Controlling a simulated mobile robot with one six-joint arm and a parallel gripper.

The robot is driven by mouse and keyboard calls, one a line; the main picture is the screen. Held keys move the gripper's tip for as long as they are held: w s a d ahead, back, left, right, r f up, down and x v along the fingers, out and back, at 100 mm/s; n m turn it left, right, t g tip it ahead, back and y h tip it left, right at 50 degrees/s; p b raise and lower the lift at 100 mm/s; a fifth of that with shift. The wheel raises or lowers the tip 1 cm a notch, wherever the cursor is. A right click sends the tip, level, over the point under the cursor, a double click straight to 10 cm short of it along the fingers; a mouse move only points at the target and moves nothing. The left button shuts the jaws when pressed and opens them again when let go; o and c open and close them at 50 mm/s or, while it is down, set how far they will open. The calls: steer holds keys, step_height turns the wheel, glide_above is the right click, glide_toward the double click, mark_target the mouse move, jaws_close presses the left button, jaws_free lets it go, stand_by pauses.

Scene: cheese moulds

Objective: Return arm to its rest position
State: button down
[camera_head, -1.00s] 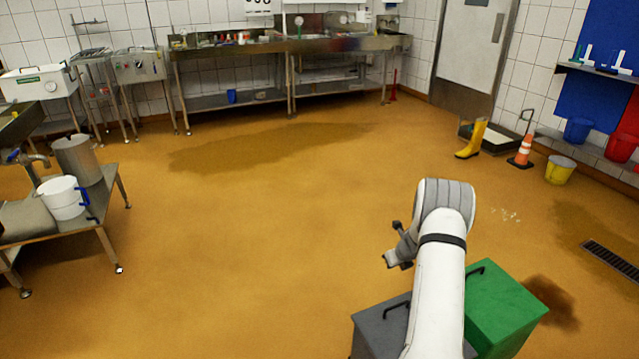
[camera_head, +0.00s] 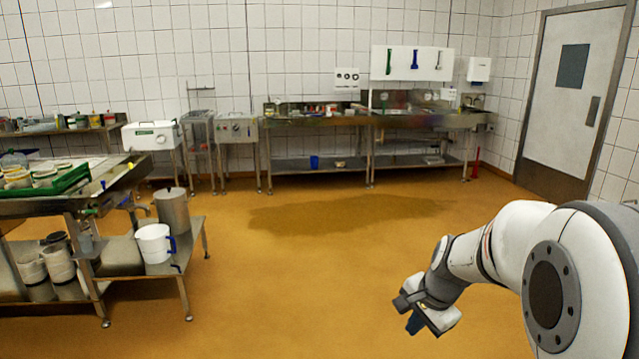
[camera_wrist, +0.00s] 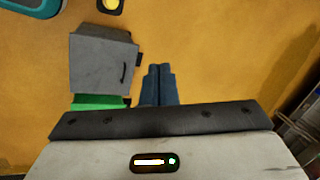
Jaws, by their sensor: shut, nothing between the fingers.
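My gripper (camera_head: 414,324) hangs at the end of my folded arm at the lower right of the head view, above the open orange-brown floor. It is shut and empty, and nothing is close to its fingers there. In the wrist view my gripper's two blue-grey fingertips (camera_wrist: 158,72) lie side by side, together, over bare floor. A grey lidded bin (camera_wrist: 100,64) with a dark handle is to their left, with a strip of a green bin (camera_wrist: 98,102) below it.
A steel table with a green tray (camera_head: 68,182) stands at left. A low steel stand beside it carries a white bucket (camera_head: 153,244) and a steel pot (camera_head: 173,211). A long steel sink counter (camera_head: 320,121) lines the back wall. The middle floor is clear, with a wet patch.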

steer(key=s+a+r+n+p, duration=0.1)
steer(key=s+r+n, duration=0.1)
steer(key=s+n, duration=0.2)
steer(key=s+a+r+n+h+p, duration=0.1)
steer(key=s+a+r+n, duration=0.1)
steer(key=s, duration=0.7)
steer(key=s+a+r+n+p, duration=0.1)
steer(key=s+r+n, duration=0.2)
steer(key=s+n, duration=0.2)
steer(key=shift+s+a+r+n+g+h+p, duration=0.3)
steer(key=shift+s+r+n+p, duration=0.1)
steer(key=shift+s, duration=0.35)
